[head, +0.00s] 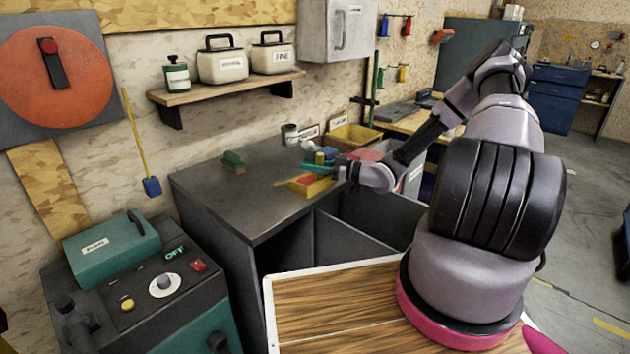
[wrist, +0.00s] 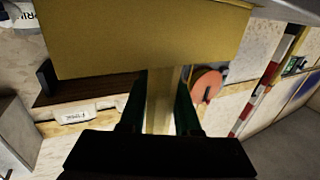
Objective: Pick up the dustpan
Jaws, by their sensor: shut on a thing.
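The dustpan is yellow. In the wrist view its broad flat pan (wrist: 150,42) fills the upper middle, and its handle (wrist: 163,100) runs down between the two dark green fingers. My gripper (wrist: 160,105) is shut on this handle. In the head view my gripper (head: 322,167) reaches left over the dark workbench, with the yellow dustpan (head: 316,188) just below its teal fingers. I cannot tell whether the pan touches the bench top. The arm's end hides part of the things behind it.
The grey workbench (head: 225,205) carries a green brush-like block (head: 233,160) at its left and a yellow bin (head: 352,136) at its back. A wall shelf (head: 225,87) holds canisters. A green machine (head: 140,290) stands at the front left. The bench's left part is mostly clear.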

